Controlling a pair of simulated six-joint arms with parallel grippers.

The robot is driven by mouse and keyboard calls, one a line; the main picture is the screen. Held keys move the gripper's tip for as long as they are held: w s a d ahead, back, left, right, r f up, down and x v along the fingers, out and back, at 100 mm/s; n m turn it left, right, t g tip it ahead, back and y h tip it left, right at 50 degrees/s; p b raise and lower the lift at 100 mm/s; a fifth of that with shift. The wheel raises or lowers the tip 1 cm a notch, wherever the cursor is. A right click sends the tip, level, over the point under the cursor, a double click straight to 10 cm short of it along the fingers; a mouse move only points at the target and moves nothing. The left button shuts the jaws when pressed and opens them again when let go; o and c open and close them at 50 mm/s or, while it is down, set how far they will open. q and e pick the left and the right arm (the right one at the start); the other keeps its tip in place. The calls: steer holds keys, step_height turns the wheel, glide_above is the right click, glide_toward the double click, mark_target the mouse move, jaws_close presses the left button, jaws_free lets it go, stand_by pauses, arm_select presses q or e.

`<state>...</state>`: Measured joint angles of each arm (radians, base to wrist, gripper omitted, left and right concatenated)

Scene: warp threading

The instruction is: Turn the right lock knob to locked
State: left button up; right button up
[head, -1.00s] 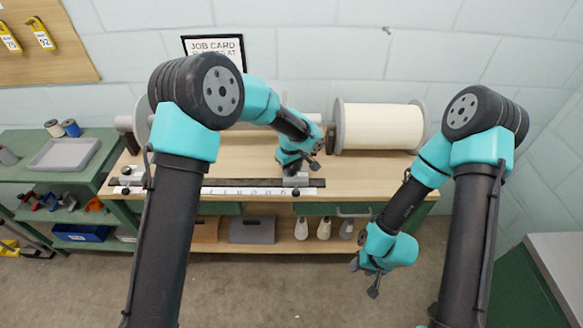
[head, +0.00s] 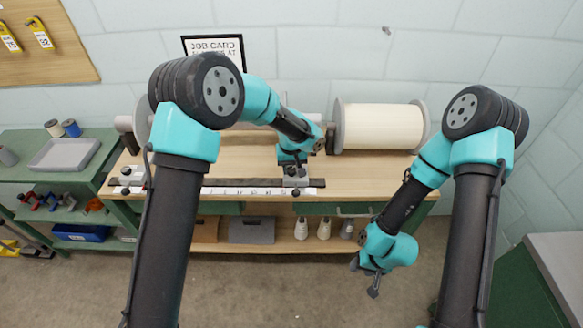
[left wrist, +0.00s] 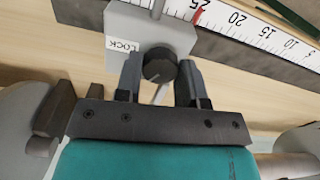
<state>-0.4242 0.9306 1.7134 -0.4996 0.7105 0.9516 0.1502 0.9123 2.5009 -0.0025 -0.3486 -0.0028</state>
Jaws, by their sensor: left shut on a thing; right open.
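My left gripper (head: 296,164) is over the grey right lock block (head: 296,181) on the bench rail. In the left wrist view the fingers (left wrist: 160,78) are on either side of the dark round lock knob (left wrist: 160,66), shut on it. The knob has a light pointer line on its face. The grey block (left wrist: 150,28) carries a white label reading LOCK (left wrist: 122,46), just left of the knob. In the head view the knob is hidden by my gripper. My right gripper (head: 368,278) is open and empty, out in front of the bench over the floor.
A ruler strip (head: 240,190) runs along the bench's front edge, with another grey block (head: 130,177) at its left end. A large cream-wound roller (head: 380,127) stands behind at right. Bench top (head: 350,175) right of the rail is clear.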

mark_target(292, 169)
arm_select(q)
steer(key=m, duration=1.2)
steer(key=shift+m, duration=0.3)
stand_by(0.3)
steer(key=o, duration=0.9)
steer(key=shift+r, duration=0.1)
step_height(292, 169, up, 17)
steer(key=shift+r, duration=0.15)
stand_by(0.4)
